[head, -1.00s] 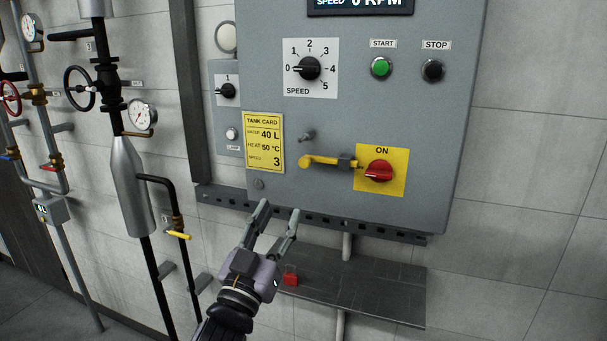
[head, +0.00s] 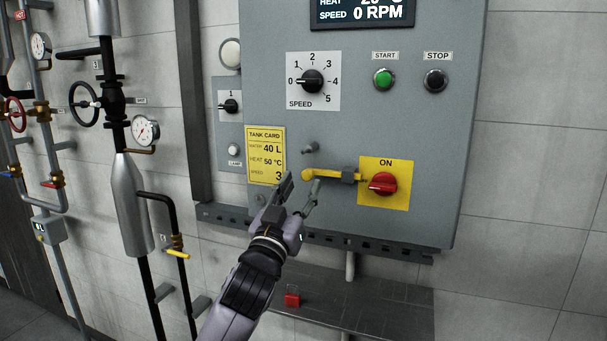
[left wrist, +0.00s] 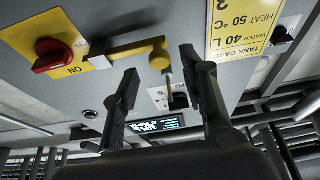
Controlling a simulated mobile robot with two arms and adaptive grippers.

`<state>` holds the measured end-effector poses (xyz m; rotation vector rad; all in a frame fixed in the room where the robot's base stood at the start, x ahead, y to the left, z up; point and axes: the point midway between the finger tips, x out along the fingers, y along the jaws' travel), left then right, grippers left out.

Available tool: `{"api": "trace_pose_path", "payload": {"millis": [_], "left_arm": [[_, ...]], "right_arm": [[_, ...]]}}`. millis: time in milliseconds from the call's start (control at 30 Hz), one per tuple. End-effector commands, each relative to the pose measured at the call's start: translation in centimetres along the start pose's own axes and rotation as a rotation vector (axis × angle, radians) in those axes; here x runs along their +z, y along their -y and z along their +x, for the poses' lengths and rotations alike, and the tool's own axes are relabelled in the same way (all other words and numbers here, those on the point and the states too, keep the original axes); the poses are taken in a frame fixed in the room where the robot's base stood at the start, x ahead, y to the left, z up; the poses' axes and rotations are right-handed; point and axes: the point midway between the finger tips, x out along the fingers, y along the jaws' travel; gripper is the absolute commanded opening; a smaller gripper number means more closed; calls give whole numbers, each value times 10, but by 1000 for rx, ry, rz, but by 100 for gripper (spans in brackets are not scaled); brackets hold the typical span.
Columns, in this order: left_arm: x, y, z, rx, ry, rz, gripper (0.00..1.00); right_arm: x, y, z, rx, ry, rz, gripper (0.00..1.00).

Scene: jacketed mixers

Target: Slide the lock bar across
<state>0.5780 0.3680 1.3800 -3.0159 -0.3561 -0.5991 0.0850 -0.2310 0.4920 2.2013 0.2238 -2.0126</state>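The yellow lock bar (head: 328,175) lies roughly level on the grey panel, with a round knob at its left end and a dark block near its right end. Its right end is beside the red rotary switch (head: 383,183) on a yellow plate marked ON. In the left wrist view the lock bar (left wrist: 125,48) and the red switch (left wrist: 52,56) appear upside down. My left gripper (head: 301,187) is open and empty, just below and left of the bar's knob. In the left wrist view the knob shows between and beyond the fingers (left wrist: 160,80). My right gripper is out of view.
A grey peg (head: 309,147) sticks out above the bar's left end. The yellow tank card (head: 265,155) is just left of the gripper. A dark shelf (head: 390,310) with a red padlock-like item (head: 292,300) is below the panel.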

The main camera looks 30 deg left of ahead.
Motion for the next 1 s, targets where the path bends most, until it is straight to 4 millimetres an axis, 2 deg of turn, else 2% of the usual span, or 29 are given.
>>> {"api": "trace_pose_path", "payload": {"millis": [33,200,533,1000], "left_arm": [[-2,0,9,-2,1,1,40],[-1,0,23,-1,0,2,40],[1,0,26,-1,0,1,40],[1,0,26,-1,0,1,9]], "right_arm": [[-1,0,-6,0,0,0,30],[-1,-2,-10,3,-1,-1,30],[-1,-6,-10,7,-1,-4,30],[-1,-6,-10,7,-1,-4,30]]}}
